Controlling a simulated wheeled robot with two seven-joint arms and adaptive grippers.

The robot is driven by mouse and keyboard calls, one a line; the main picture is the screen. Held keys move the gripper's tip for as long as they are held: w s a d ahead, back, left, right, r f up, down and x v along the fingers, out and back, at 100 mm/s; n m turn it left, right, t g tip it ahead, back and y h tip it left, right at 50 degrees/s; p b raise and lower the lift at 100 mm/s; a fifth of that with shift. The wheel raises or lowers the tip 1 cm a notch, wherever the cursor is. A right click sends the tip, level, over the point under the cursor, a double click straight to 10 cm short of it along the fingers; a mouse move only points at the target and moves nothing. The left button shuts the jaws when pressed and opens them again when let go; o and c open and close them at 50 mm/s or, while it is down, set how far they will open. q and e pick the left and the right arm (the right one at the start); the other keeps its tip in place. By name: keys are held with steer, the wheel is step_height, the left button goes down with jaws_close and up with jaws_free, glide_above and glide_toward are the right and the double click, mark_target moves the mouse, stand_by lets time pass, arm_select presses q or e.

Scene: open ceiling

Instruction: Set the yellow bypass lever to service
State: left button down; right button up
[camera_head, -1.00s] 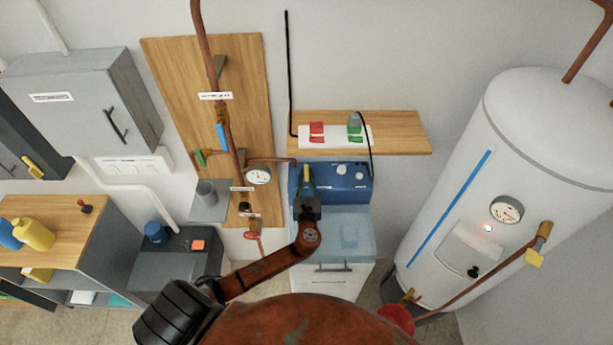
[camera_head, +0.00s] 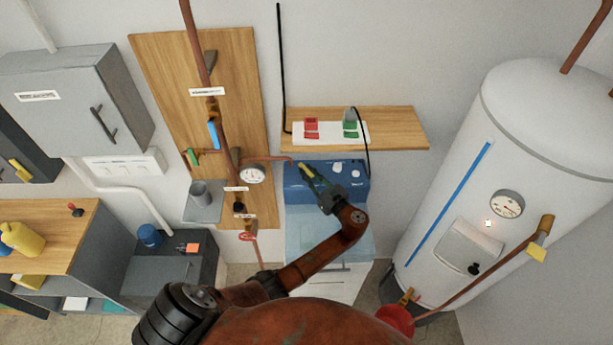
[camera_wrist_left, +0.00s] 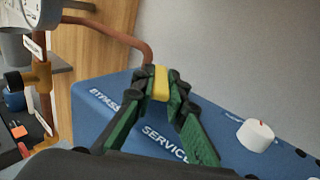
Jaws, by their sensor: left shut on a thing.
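The yellow bypass lever (camera_wrist_left: 161,83) shows in the left wrist view as a short yellow piece between my fingertips. It stands on the blue panel (camera_head: 347,178) of the white and blue unit. The words BYPASS (camera_wrist_left: 103,103) and SERVICE (camera_wrist_left: 164,144) are printed on the panel. My left gripper (camera_head: 308,173) is shut on the lever, its green and black fingers on either side of it. The fingers hide the lever's base, so which label it points at cannot be told. My right gripper is not in view.
A white knob (camera_wrist_left: 256,135) is on the panel, to the right of the lever. A wooden shelf (camera_head: 400,130) with red and green switches is above the unit. A pipe board with a gauge (camera_head: 251,174) is to the left, and a white tank (camera_head: 540,130) to the right.

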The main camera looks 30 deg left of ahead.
arm_select(q)
steer(key=shift+w+d+n+g+b, duration=0.15)
steer(key=shift+n+g+b, duration=0.2)
steer(key=shift+g, duration=0.25)
steer(key=c, duration=1.9)
jaws_free()
steer(key=shift+c, duration=0.2)
steer(key=v, duration=1.2)
steer(key=shift+f, duration=0.2)
steer(key=shift+w, duration=0.1)
